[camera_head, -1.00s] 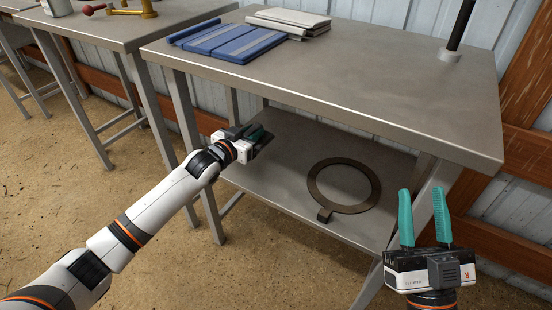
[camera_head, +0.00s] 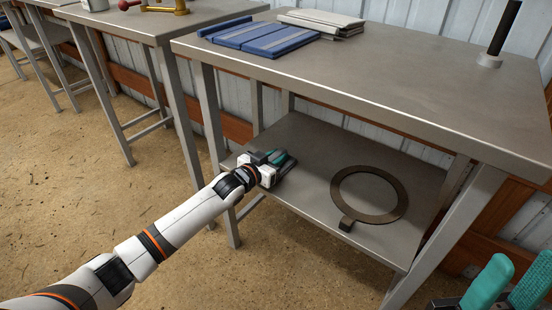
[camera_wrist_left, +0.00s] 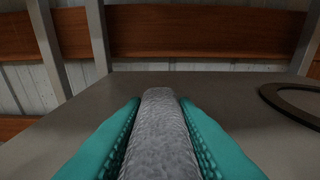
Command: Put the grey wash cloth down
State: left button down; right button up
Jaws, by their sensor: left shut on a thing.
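The grey wash cloth (camera_wrist_left: 158,130) shows in the left wrist view as a rough, thick grey roll between the two green fingers of my left gripper (camera_wrist_left: 160,140). The gripper is shut on it. In the head view, my left gripper (camera_head: 281,158) is at the left end of the table's lower shelf (camera_head: 310,150), close above it. The cloth is mostly hidden there, and I cannot tell whether it touches the shelf. My right gripper (camera_head: 510,282) is at the bottom right corner, partly cut off, its green fingers apart and empty.
A dark flat ring (camera_head: 370,217) with a small block lies on the shelf, right of my left gripper. The tabletop (camera_head: 380,75) above holds folded blue cloths (camera_head: 255,38), a pale folded stack (camera_head: 320,22) and a dark post (camera_head: 504,28). Table legs flank the shelf.

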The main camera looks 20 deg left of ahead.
pick_arm(q)
jog(key=shift+f, duration=0.15)
jog(key=c, duration=1.2)
grip_release()
jog(key=shift+o, duration=0.2)
